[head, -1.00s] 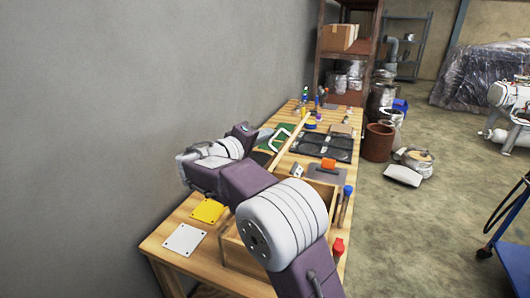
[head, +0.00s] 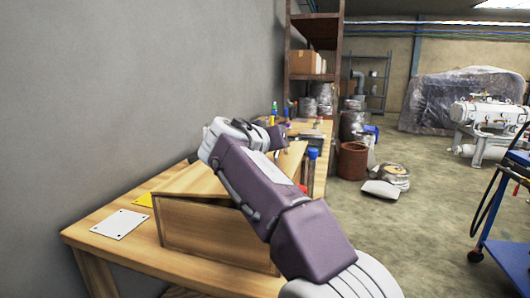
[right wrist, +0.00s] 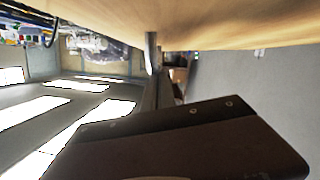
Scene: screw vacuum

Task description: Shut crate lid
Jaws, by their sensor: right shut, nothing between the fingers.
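The wooden crate (head: 215,236) stands on the near part of the workbench in the head view. Its wooden lid (head: 190,181) lies over the top, and my right arm crosses it. My right gripper is at the far end of that arm, hidden behind my wrist in the head view. In the right wrist view the right gripper (right wrist: 158,92) is shut and empty, close to a pale wooden surface across the top. Contact is unclear. My left gripper is not in view.
A white plate (head: 119,224) and a yellow plate (head: 143,200) lie on the bench (head: 85,232) left of the crate. A grey wall runs along the left. Bottles and tools stand farther back.

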